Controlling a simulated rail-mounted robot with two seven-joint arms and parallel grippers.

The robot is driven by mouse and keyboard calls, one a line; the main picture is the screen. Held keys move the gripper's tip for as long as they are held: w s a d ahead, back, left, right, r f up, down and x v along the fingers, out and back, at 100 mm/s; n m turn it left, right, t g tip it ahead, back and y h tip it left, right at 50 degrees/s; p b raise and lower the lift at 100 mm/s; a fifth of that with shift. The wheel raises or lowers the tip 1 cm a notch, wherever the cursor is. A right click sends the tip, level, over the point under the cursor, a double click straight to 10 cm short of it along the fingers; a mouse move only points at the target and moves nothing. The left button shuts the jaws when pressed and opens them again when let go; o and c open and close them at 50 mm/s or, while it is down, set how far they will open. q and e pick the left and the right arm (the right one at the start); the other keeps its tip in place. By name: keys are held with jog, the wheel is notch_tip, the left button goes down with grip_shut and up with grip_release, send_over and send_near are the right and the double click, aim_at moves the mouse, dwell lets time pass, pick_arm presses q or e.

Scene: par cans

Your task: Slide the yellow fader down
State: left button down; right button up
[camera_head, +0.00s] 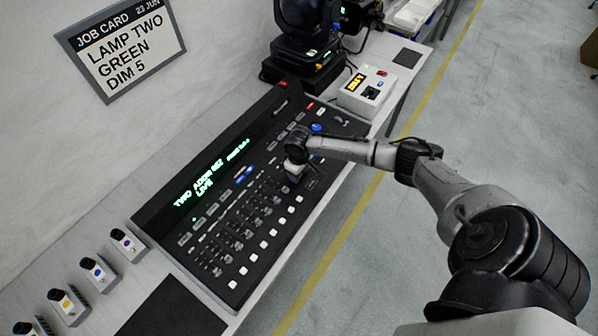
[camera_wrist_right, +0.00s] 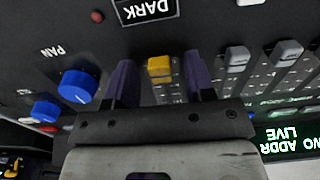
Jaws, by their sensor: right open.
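The yellow fader (camera_wrist_right: 159,68) shows in the right wrist view as a small block on the dark console. It stands between the two dark purple fingers of my right gripper (camera_wrist_right: 159,82), with a gap on each side. The gripper is open. In the head view my right gripper (camera_head: 294,170) is low over the right part of the black lighting console (camera_head: 160,218), and the yellow fader is hidden beneath it there. My left gripper is in neither view.
Grey fader caps (camera_wrist_right: 237,57) stand beside the yellow one. A blue PAN knob (camera_wrist_right: 76,86) is close to one finger, and a DARK label (camera_wrist_right: 146,10) lies beyond the fader. A moving-head lamp (camera_head: 305,40) and a white box (camera_head: 365,90) stand behind the console.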

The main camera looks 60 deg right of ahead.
notch_tip(320, 180, up, 14)
jog(key=p, duration=0.1)
jog(key=shift+f+p, duration=0.15)
jog(key=shift+p, duration=0.2)
